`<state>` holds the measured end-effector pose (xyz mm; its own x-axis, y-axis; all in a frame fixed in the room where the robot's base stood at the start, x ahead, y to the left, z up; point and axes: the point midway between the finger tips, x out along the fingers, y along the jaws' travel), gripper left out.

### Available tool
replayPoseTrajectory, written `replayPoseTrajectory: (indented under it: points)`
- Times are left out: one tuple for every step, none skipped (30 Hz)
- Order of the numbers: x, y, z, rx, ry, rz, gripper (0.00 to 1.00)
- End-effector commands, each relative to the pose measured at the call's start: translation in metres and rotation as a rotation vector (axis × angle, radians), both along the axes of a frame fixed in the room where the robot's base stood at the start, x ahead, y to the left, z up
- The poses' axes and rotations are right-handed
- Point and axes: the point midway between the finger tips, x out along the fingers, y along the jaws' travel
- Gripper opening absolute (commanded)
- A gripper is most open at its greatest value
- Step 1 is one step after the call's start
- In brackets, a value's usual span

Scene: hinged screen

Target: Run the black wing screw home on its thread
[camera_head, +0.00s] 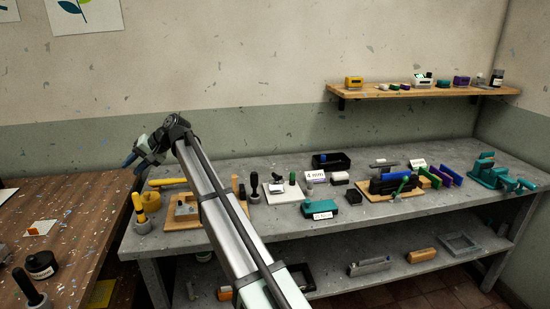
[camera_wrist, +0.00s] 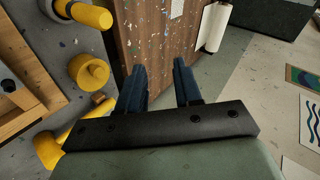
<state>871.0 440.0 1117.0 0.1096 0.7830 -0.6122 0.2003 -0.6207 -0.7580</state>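I cannot pick out the black wing screw or its thread for certain in either view. A wooden board (camera_head: 185,223) with a grey plate (camera_head: 186,208) lies on the grey bench, partly behind my arm. In the wrist view part of a wooden frame (camera_wrist: 45,98) with grey and dark parts shows at the left edge. My gripper (camera_head: 132,163) is raised above the left end of the bench, near the gap to the brown table. In the wrist view its two dark blue fingers (camera_wrist: 158,78) are apart with nothing between them. It touches nothing that I can see.
The bench (camera_head: 285,222) carries many small items: a yellow-handled tool (camera_head: 140,205), a teal box (camera_head: 320,208), a black tray (camera_head: 331,161) and a teal fixture (camera_head: 500,175). A brown table (camera_head: 80,205) stands left. A wall shelf (camera_head: 420,91) is at right.

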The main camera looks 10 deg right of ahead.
Motion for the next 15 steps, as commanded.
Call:
replayPoseTrajectory:
  points:
    - [0.028, -0.023, 0.002, -0.033, -0.037, -0.022, 0.34]
    - [0.039, -0.038, -0.001, -0.062, -0.063, -0.031, 0.34]
    - [0.052, -0.057, -0.008, -0.107, -0.097, -0.037, 0.34]
    - [0.062, -0.072, -0.014, -0.143, -0.123, -0.040, 0.34]
    - [0.071, -0.087, -0.021, -0.181, -0.149, -0.040, 0.34]
    - [0.082, -0.107, -0.030, -0.235, -0.181, -0.038, 0.34]
    - [0.089, -0.123, -0.037, -0.277, -0.204, -0.035, 0.34]
    - [0.096, -0.138, -0.044, -0.320, -0.226, -0.030, 0.34]
    - [0.106, -0.160, -0.053, -0.377, -0.254, -0.023, 0.34]
    - [0.112, -0.176, -0.059, -0.421, -0.273, -0.014, 0.34]
    - [0.118, -0.192, -0.066, -0.464, -0.290, -0.007, 0.34]
    - [0.126, -0.213, -0.074, -0.520, -0.310, 0.006, 0.34]
    - [0.130, -0.228, -0.079, -0.561, -0.324, 0.016, 0.34]
    - [0.135, -0.243, -0.084, -0.599, -0.335, 0.025, 0.34]
    - [0.140, -0.261, -0.090, -0.647, -0.349, 0.039, 0.34]
